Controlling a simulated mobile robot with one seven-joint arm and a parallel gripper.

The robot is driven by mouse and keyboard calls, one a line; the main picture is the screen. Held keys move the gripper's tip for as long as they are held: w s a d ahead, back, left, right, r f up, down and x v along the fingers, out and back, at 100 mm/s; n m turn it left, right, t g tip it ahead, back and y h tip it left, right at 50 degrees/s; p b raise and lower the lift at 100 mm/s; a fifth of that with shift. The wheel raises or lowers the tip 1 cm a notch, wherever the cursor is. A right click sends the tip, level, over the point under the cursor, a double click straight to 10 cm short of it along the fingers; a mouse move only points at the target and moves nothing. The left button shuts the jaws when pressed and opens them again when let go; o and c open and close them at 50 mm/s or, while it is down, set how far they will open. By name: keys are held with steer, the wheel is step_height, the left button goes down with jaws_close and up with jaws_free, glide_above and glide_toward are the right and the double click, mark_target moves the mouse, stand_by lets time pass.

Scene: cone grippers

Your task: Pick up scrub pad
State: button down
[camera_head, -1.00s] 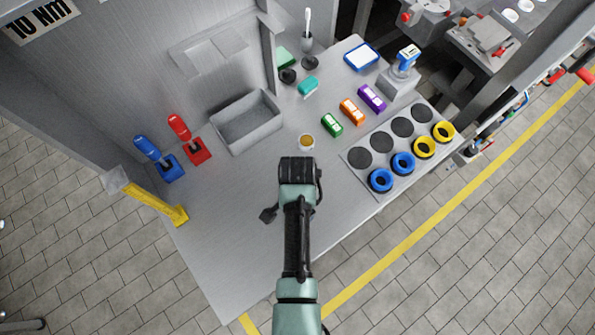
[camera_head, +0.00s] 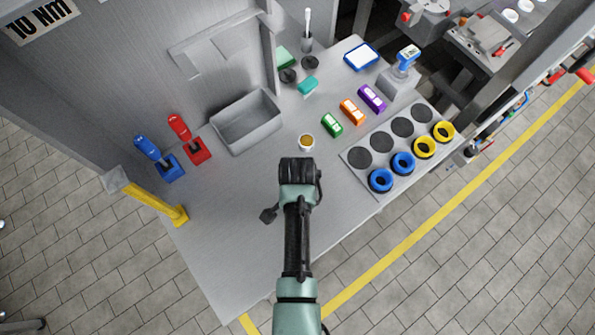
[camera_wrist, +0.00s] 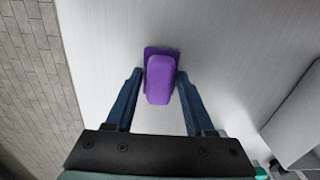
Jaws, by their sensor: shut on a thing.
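A purple block with a darker flat base, which looks like the scrub pad (camera_wrist: 160,82), sits between the blue fingers of my gripper (camera_wrist: 160,73) in the wrist view. The fingertips close on its left and right sides. The grey table surface (camera_wrist: 225,50) shows behind it; I cannot tell whether the pad touches it. In the head view, the end of my arm (camera_head: 297,172) is over the middle of the table and hides the fingers and the pad.
A small cup (camera_head: 306,142) stands just beyond my arm's end. A grey bin (camera_head: 247,123) is to the left, near red and blue handled tools. Green, orange and purple boxes (camera_head: 373,98) and a plate with blue and yellow rings (camera_head: 403,163) are to the right. The table's front left is clear.

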steer(key=shift+r, duration=0.1)
step_height(320, 180, up, 10)
steer(key=shift+f+b, duration=0.1)
steer(key=shift+b, duration=0.35)
